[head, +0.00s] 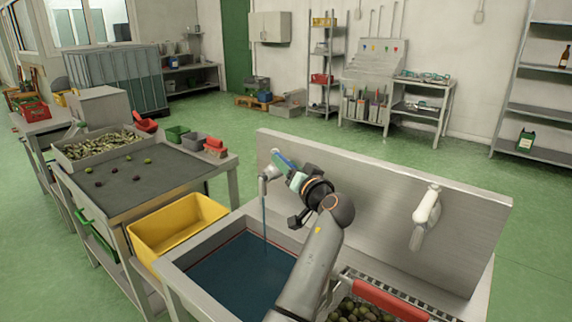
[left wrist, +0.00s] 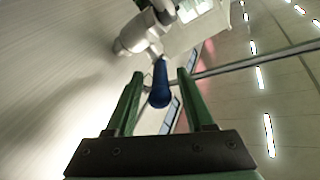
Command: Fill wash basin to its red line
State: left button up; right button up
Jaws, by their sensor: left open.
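The wash basin (head: 172,270) is a grey metal sink holding dark blue water (head: 240,272). A thin red line (head: 220,246) shows on its inner wall, close to the water surface. A tap (head: 267,172) on the back panel has a blue lever (head: 284,160), and a stream of water (head: 265,225) falls from it into the basin. My left gripper (head: 296,178) is at the lever. In the left wrist view its green fingers (left wrist: 160,78) are apart, with the blue lever (left wrist: 160,88) between them; contact cannot be told. My right gripper is not in view.
A yellow crate (head: 178,226) stands left of the basin, beside a sorting table (head: 125,185) with olives. A crate of olives with a red handle (head: 390,300) sits right of the basin. A white fitting (head: 425,215) hangs on the tall metal back panel (head: 370,200).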

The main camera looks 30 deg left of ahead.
pick_arm(q)
grip_shut()
dwell(1.4)
